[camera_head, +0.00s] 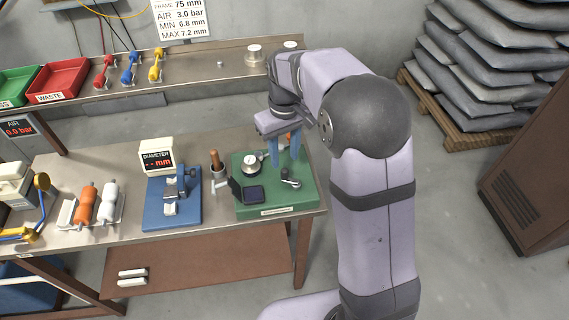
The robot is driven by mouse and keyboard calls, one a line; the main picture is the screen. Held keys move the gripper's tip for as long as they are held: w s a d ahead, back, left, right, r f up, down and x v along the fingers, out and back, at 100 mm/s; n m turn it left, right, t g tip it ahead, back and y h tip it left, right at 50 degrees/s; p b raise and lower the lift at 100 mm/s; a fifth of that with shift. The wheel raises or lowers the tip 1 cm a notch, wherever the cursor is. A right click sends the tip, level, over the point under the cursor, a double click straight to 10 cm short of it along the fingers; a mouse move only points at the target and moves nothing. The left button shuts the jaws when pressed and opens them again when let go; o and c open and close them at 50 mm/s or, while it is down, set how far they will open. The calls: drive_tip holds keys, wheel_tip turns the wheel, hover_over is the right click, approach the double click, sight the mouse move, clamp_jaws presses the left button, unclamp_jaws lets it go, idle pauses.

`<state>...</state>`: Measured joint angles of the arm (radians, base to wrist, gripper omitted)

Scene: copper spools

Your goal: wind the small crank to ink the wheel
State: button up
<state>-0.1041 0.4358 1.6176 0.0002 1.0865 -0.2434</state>
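A green base plate (278,208) stands at the right end of the metal table. It carries a small dark crank (291,180) at its right side, a round white-faced part (251,165) and a dark square pad (254,193). I cannot tell which part is the wheel to be inked. My gripper (285,163) points down over the back right of the plate. Its two blue fingers are apart with nothing seen between them. The fingertips appear just behind and above the crank; I cannot tell whether they touch anything. Part of an orange-brown object shows behind the fingers.
Left of the plate stand a cup with a brown handle (214,158), a blue gauge stand (172,208) and a diameter display (157,156). Orange and white rollers (96,203) lie farther left. A back shelf (190,67) holds bins and coloured spools.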

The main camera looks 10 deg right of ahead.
drive_tip(key=shift+r, duration=0.9)
drive_tip(key=shift+f, duration=0.1)
